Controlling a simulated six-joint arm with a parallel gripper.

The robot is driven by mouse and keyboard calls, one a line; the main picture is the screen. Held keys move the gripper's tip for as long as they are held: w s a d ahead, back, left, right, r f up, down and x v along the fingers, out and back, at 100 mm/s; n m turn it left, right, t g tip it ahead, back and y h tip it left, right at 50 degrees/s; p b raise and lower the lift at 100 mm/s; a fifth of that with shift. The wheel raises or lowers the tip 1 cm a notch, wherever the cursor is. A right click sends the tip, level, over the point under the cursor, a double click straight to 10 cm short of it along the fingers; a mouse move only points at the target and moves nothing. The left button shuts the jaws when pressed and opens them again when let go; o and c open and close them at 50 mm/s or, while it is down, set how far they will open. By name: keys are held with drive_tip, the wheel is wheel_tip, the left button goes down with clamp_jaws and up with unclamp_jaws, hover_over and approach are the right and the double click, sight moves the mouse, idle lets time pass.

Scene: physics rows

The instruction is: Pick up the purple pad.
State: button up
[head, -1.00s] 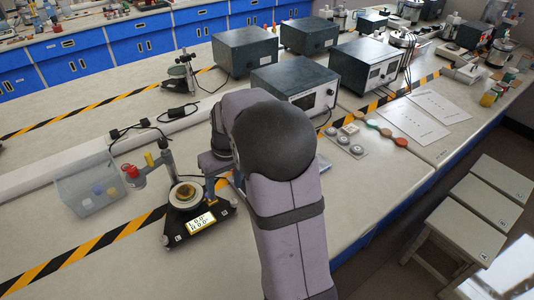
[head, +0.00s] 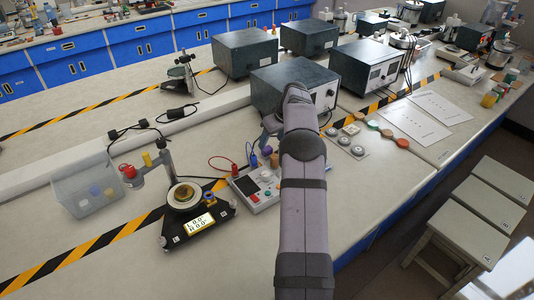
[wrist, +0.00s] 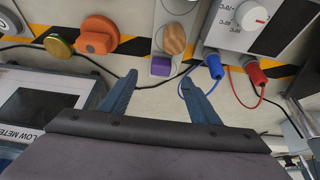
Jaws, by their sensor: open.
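The purple pad (wrist: 162,66) shows in the wrist view as a small purple block, just beyond the gap between my fingertips. It sits at the near end of a pale grey strip, below a round wooden piece (wrist: 174,39). My gripper (wrist: 164,80) is open, with its blue-grey fingers spread to either side of the pad and nothing between them. I cannot tell the height gap between fingers and pad.
In the wrist view, an orange knob-like piece (wrist: 97,36) and a green-yellow one (wrist: 59,46) lie left. A meter box (wrist: 245,22) with blue and red leads is right. In the head view, a balance (head: 196,222) and clear tray (head: 88,203) stand left.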

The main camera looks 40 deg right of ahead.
sight(267, 148)
drive_tip(key=shift+p+x, duration=1.55)
drive_tip(key=shift+x, duration=2.1)
drive_tip(key=shift+a, duration=0.1)
drive_tip(key=shift+r, duration=0.1)
drive_tip(key=c, duration=1.1)
